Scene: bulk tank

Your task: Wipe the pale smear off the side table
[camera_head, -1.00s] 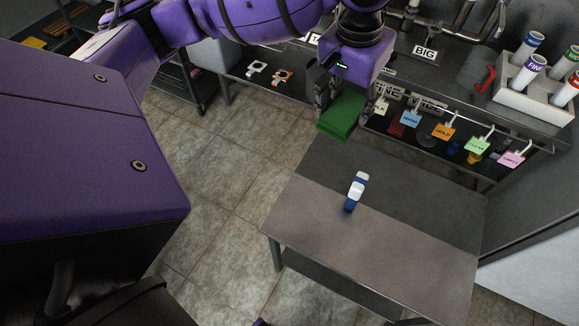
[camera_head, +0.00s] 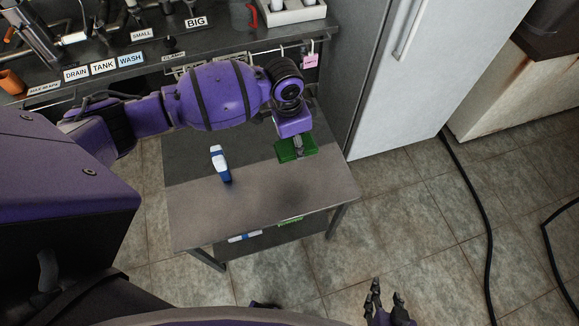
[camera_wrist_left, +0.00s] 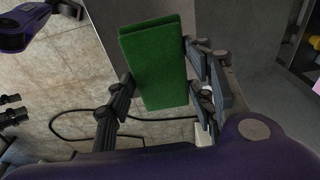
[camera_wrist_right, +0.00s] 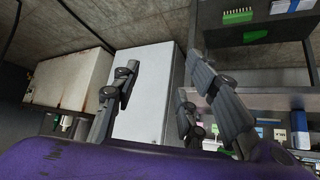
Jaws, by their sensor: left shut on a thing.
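The side table (camera_head: 260,212) stands in the middle of the head view, its grey top darker at the back and lighter in front. I cannot make out a distinct pale smear on it. My left gripper (camera_head: 299,145) is shut on a green pad (camera_head: 284,152) over the table's right part. I cannot tell whether the pad touches the top. The pad also fills the left wrist view's middle (camera_wrist_left: 158,70). A blue and white bottle (camera_head: 220,163) is on the table, left of the pad. My right gripper (camera_head: 386,293) is open and empty, low in front of the table.
A counter with labels (camera_head: 103,67) runs behind the table. A white cabinet (camera_head: 400,85) stands at the back right. Several items, one green (camera_head: 290,220), lie on the table's lower shelf. A black hose (camera_head: 475,190) crosses the clear tiled floor at right.

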